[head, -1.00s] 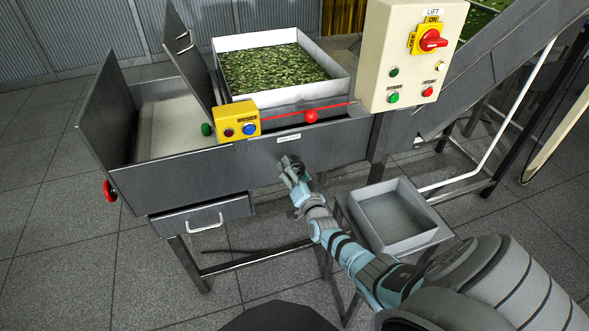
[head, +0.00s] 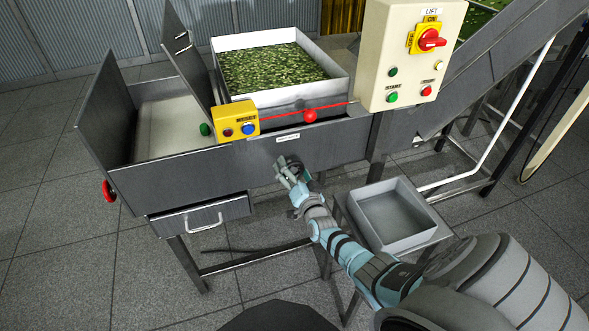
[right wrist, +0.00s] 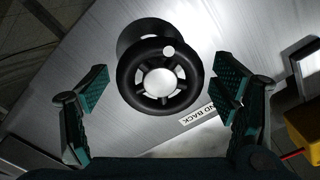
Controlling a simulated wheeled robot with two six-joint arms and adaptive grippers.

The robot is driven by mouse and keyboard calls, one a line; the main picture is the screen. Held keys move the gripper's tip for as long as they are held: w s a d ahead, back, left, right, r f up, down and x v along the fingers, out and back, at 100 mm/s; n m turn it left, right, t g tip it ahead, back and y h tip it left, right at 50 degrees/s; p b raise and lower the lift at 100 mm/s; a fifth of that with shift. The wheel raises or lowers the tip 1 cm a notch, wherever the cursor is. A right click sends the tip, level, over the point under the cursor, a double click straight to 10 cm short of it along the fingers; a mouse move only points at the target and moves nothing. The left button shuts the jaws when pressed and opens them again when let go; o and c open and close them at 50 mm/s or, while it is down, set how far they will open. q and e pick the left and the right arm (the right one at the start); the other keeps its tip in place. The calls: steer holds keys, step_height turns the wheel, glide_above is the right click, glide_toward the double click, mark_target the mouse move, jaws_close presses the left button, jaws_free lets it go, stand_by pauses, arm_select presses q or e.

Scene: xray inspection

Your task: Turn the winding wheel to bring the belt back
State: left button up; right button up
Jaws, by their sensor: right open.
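The winding wheel (right wrist: 160,80) is a black spoked handwheel with a pale hub and a small light knob on its rim. In the right wrist view it faces me on the grey metal side panel, beside a label ending in "BACK" (right wrist: 198,115). My right gripper (head: 284,171) is at this panel in the head view and largely covers the wheel there. In the right wrist view its open fingers (right wrist: 165,92) stand on either side of the wheel, apart from its rim. The pale belt (head: 172,128) lies in the trough at left. My left gripper is not in view.
A white tray of green pieces (head: 275,70) stands behind the panel, with a red cord and ball (head: 310,116) in front. A yellow button box (head: 236,121) is on the panel's top edge. A grey bin (head: 397,214) sits right of my forearm, below the lift control box (head: 410,60).

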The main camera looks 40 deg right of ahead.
steer(key=v, duration=1.2)
